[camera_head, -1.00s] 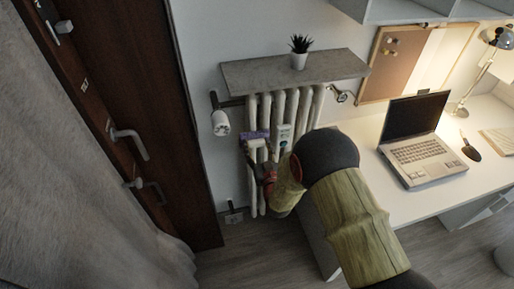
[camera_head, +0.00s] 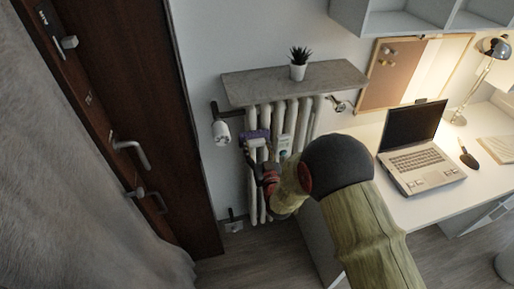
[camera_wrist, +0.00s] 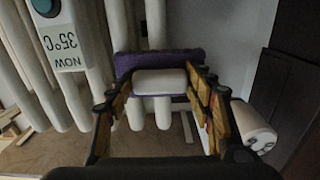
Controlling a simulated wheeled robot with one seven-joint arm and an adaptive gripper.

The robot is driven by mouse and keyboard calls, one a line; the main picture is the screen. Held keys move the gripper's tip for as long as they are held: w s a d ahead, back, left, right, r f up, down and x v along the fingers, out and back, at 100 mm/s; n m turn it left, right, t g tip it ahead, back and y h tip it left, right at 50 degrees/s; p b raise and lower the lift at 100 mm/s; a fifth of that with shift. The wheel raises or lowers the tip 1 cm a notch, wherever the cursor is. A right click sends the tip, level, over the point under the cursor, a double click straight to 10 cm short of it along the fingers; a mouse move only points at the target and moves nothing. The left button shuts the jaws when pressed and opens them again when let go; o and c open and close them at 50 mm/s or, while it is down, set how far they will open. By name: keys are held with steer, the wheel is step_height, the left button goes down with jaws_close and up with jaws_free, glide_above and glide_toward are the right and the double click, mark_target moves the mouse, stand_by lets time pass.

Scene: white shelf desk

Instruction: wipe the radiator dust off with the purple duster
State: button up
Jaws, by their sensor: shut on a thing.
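The white radiator (camera_head: 279,118) stands against the wall under a grey shelf; its columns also show in the wrist view (camera_wrist: 156,20). The purple duster (camera_head: 257,134) is at the radiator's left front, and its purple head (camera_wrist: 128,62) lies across the columns in the wrist view. I cannot tell whether it touches them. My gripper (camera_head: 262,170) is shut on the duster, with its fingers (camera_wrist: 160,95) on both sides of the duster's white part. No dust can be made out on the radiator. My arm hides the radiator's lower right.
A thermometer device (camera_head: 284,143) hangs on the radiator's front, right of the duster. A white valve (camera_head: 221,132) sticks out at the left. A potted plant (camera_head: 298,70) stands on the grey shelf (camera_head: 245,88). A desk with a laptop (camera_head: 415,160) is at the right, a brown door (camera_head: 140,90) at the left.

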steer(key=shift+f+b, duration=4.85)
steer(key=shift+f, duration=0.1)
step_height(320, 180, down, 6)
steer(key=v, duration=0.6)
steer(key=shift+v, duration=1.55)
